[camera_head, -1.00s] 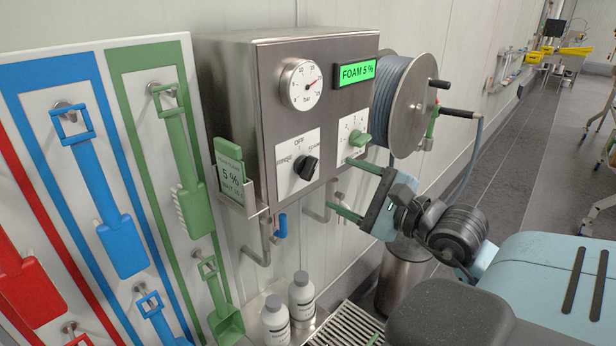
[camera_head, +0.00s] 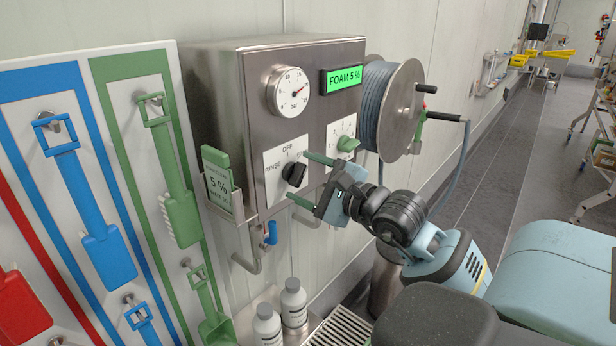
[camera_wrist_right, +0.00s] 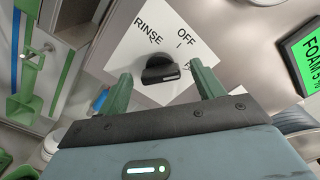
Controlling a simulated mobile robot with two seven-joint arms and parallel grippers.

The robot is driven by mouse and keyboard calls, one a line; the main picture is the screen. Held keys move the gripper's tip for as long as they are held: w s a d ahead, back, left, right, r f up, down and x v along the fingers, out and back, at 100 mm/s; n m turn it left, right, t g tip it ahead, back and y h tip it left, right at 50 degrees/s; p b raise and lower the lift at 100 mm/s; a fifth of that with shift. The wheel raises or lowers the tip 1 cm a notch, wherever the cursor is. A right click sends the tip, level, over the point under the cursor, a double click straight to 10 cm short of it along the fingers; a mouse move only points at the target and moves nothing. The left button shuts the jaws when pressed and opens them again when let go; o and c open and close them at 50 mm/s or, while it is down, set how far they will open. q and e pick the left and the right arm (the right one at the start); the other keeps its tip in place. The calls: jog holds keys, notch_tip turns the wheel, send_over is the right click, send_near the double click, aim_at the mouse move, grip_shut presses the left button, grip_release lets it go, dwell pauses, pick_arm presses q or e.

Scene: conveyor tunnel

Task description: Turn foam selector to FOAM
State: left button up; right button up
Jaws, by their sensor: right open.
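The selector is a black knob (camera_head: 294,174) on a white plate (camera_head: 273,178) on the steel box front. RINSE and OFF are readable on the plate; the label on its right side is partly covered by my gripper. The knob also shows in the right wrist view (camera_wrist_right: 160,70), its grip lying across the picture; its exact setting is hard to tell. My right gripper (camera_head: 299,176) is open, with one green finger above and one below the knob in the head view. In the wrist view the knob sits between the fingertips (camera_wrist_right: 160,76), with gaps visible. My left gripper is out of view.
The green display (camera_head: 345,77) reads FOAM 5 %.

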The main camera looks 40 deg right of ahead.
jog(key=shift+w, duration=0.15)
jog(key=c, duration=1)
jog(key=shift+m, duration=0.9)
jog(key=shift+r+m, duration=0.15)
jog(key=shift+m, duration=0.85)
jog(key=shift+m+p, duration=0.4)
jog(key=shift+m, duration=0.1)
jog(key=o, duration=1)
